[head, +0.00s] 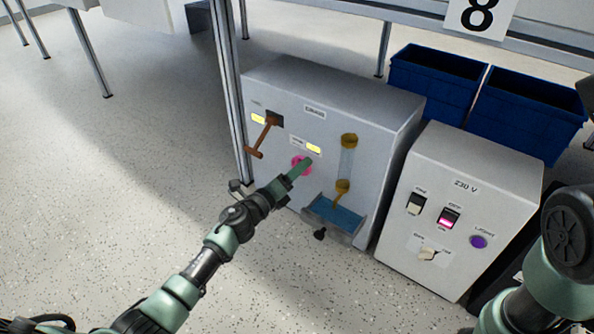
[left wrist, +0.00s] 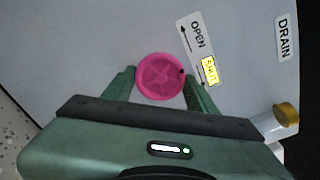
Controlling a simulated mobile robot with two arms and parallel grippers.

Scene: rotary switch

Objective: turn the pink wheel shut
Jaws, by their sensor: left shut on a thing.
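The pink wheel (left wrist: 161,77) is a round spoked knob on the grey front of a machine box (head: 272,87). In the head view the pink wheel (head: 298,166) is partly covered by my left gripper (head: 304,168). In the left wrist view the fingers of my left gripper (left wrist: 160,90) stand on both sides of the wheel, shut on its rim. A label (left wrist: 202,50) beside the wheel reads OPEN with an arrow, and a yellow SHUT tag (left wrist: 209,71) shows next to it. My right gripper is not in view; only part of my right arm shows.
An orange-brown lever (head: 264,137) is left of the wheel. A sight tube with brass ends (head: 348,141) and a blue tray (head: 333,216) are to its right. A 230 V switch box (head: 445,200) stands farther right. Blue bins (head: 435,82) are behind.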

